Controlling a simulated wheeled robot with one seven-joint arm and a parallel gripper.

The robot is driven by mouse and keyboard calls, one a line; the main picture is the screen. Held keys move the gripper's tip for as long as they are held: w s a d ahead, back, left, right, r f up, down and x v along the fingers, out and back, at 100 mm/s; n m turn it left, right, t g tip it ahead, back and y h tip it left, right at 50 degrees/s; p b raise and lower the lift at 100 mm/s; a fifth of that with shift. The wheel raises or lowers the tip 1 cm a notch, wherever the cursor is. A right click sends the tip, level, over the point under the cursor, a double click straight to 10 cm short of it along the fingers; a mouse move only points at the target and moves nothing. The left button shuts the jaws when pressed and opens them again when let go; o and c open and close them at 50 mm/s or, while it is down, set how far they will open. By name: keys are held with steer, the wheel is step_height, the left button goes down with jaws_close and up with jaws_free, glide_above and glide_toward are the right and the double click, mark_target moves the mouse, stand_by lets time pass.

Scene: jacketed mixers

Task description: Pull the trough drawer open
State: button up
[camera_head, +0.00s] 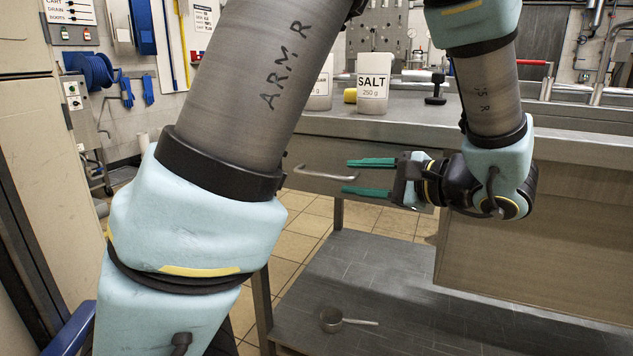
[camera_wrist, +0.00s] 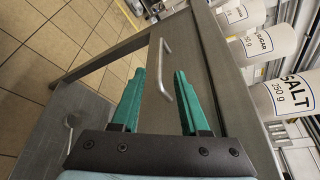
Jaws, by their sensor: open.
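The trough drawer (camera_head: 318,186) is under the worktop and looks shut, its front plain and grey. Its metal bar handle (camera_head: 326,174) sticks out from the front. My gripper (camera_head: 346,176) is open in front of the drawer, with its teal fingers pointing left, one above the other, near the handle's right end. In the wrist view, the handle (camera_wrist: 165,62) lies between the lines of the two spread fingers of my gripper (camera_wrist: 159,73). Nothing is gripped. I cannot tell whether a finger touches the handle.
A white SALT container (camera_head: 374,84) and another white container (camera_head: 320,92) stand on the worktop (camera_head: 430,118), with a black dumbbell-shaped item (camera_head: 436,90). A metal scoop (camera_head: 331,319) lies on the lower shelf (camera_head: 365,262). Tiled floor shows below the drawer.

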mark_target(329, 177)
steer(key=b+x, duration=0.1)
steer(key=x, duration=0.7)
steer(key=shift+a, duration=0.15)
jaws_close()
stand_by(1.1)
